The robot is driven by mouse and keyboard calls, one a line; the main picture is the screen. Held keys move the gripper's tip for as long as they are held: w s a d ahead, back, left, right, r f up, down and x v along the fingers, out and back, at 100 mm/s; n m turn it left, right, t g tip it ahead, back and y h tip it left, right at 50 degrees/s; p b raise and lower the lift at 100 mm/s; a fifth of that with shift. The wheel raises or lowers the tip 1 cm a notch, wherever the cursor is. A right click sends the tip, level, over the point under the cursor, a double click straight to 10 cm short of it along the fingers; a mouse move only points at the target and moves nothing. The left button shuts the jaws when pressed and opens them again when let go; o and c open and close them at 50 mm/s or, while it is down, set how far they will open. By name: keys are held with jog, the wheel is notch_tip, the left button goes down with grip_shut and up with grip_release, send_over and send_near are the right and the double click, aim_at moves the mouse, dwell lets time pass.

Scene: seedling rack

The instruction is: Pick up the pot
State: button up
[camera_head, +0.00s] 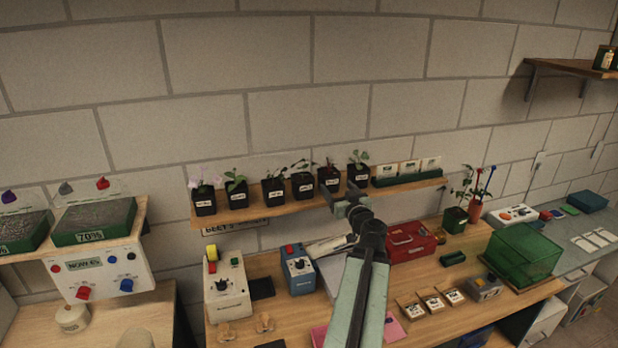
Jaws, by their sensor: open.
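Several small black pots with white labels and seedlings stand in a row on a wooden wall shelf (290,208). The leftmost pot (205,206) has pale pink flowers; the rightmost pot (358,175) has green leaves. A pot with dark reddish leaves (329,180) stands just left of the rightmost one. My gripper (343,200) is open and empty in front of the shelf's right half, near the two rightmost pots. I cannot tell its distance from them.
A green tray (405,178) with cards fills the shelf's right end. On the bench below are a red case (411,241), a blue device (298,269), a cream device (228,292) and a green clear bin (527,252). The wall is close behind the shelf.

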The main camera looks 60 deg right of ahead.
aim_at(332, 182)
jog(key=shift+x, duration=1.25)
jog(key=shift+w+d, duration=0.1)
jog(key=shift+w, duration=0.3)
jog(key=x, duration=0.5)
jog(key=shift+d+f+b, duration=0.1)
jog(key=shift+f+b, duration=0.2)
jog(key=shift+s, duration=0.1)
jog(key=shift+c, duration=1)
jog(key=c, duration=1.2)
jog(key=shift+o, duration=0.2)
notch_tip(332, 182, up, 10)
jog(key=p, duration=1)
jog(key=shift+r, duration=0.2)
jog(key=shift+f, duration=0.1)
